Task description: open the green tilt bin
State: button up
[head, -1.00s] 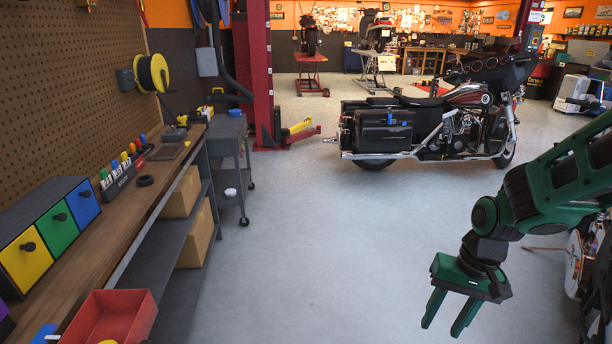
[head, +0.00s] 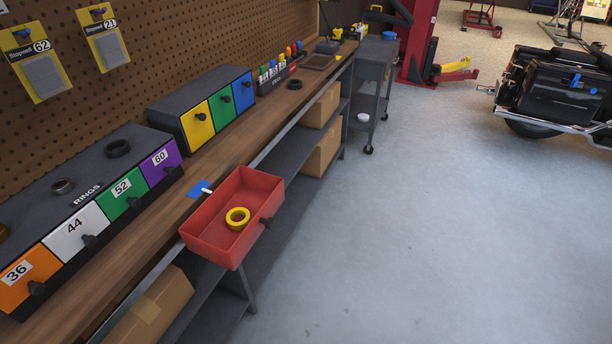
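Two bin units with green fronts stand on the workbench in the head view. My gripper is not in view now.
A red open box (head: 260,188) with a yellow ring (head: 237,218) in it juts out past the bench's front edge (head: 300,121). A blue piece (head: 200,189) lies behind it. Cardboard boxes (head: 322,104) sit below. The floor (head: 430,220) to the right is clear.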

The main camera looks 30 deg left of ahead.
aim_at(221, 105)
jog(key=u, duration=1.65)
